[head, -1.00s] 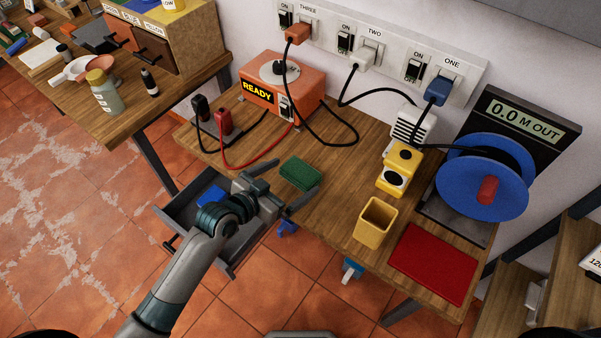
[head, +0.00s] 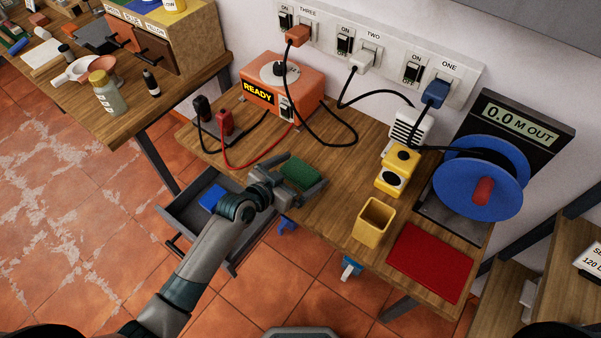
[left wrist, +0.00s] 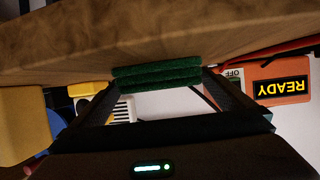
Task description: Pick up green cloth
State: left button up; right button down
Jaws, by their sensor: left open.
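The green cloth (head: 301,172) is a folded green pad lying on the wooden workbench (head: 330,200), near its front edge. My left gripper (head: 301,174) is open, with one finger on each side of the cloth. In the left wrist view the cloth (left wrist: 157,77) shows as stacked green layers between the fingertips of my left gripper (left wrist: 158,82). I cannot tell whether the fingers touch it. My right gripper is not in view.
An orange box marked READY (head: 282,84) with black and red leads stands behind. A yellow cup (head: 374,222), a red mat (head: 431,262) and a blue reel (head: 482,178) are to the right. An open drawer (head: 185,222) holding a blue thing lies below the arm.

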pick_arm(q)
jog(key=c, duration=0.9)
jog(key=shift+c, duration=0.2)
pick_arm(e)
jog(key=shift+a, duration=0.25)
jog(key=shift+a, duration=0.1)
pick_arm(q)
jog(key=shift+r, duration=0.1)
